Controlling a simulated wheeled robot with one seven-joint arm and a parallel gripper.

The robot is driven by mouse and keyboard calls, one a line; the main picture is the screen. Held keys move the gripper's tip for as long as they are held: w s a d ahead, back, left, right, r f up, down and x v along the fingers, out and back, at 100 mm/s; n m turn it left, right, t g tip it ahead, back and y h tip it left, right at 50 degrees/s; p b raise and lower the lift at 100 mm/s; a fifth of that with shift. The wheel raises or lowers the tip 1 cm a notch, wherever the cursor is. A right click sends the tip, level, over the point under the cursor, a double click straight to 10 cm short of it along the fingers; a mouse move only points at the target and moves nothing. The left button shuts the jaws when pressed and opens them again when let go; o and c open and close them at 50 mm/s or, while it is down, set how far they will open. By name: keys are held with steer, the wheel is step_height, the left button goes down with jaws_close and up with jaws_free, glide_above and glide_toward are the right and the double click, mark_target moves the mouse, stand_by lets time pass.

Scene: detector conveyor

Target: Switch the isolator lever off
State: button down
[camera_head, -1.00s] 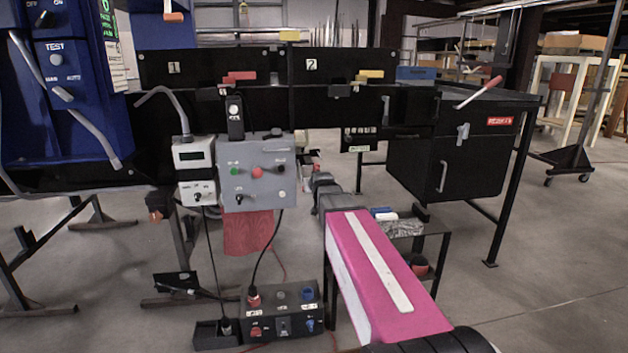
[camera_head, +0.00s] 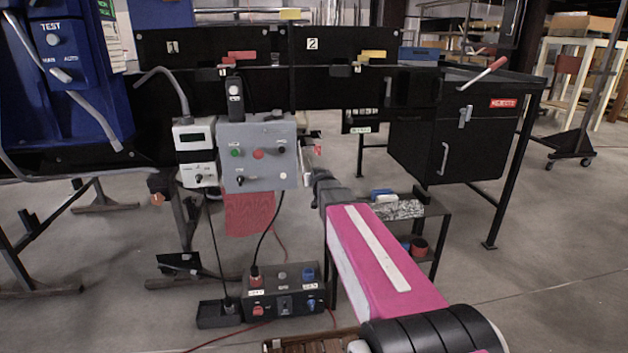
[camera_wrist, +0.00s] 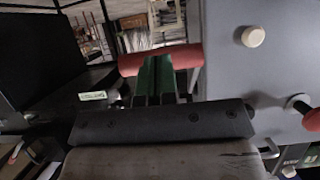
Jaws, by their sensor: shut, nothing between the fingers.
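The grey control box (camera_head: 258,150) hangs below the black conveyor frame; its grey face also shows at the right of the wrist view (camera_wrist: 255,70). A red bar-shaped handle, seemingly the isolator lever (camera_wrist: 185,57), lies nearly level across the wrist view beside that face.
A small meter box (camera_head: 195,152) hangs left of the grey box. A black switch unit (camera_head: 285,291) stands on the floor with cables. A black reject bin (camera_head: 440,145) and a small shelf (camera_head: 436,212) stand to the right. Open floor lies at the far right.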

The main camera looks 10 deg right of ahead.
steer(key=shift+w+f, duration=0.1)
steer(key=shift+f, duration=0.05)
steer(key=s+f+v, duration=0.1)
steer(key=f+v, duration=0.2)
steer(key=v, duration=1)
steer(key=shift+s, duration=0.2)
steer(key=s+f+g, duration=1.2)
steer(key=s+f, duration=0.7)
steer(key=f, duration=0.2)
steer(key=shift+s+d+g, duration=0.15)
steer(key=shift+s+g, duration=0.15)
steer(key=shift+g, duration=0.1)
steer(key=shift+w+r, duration=0.1)
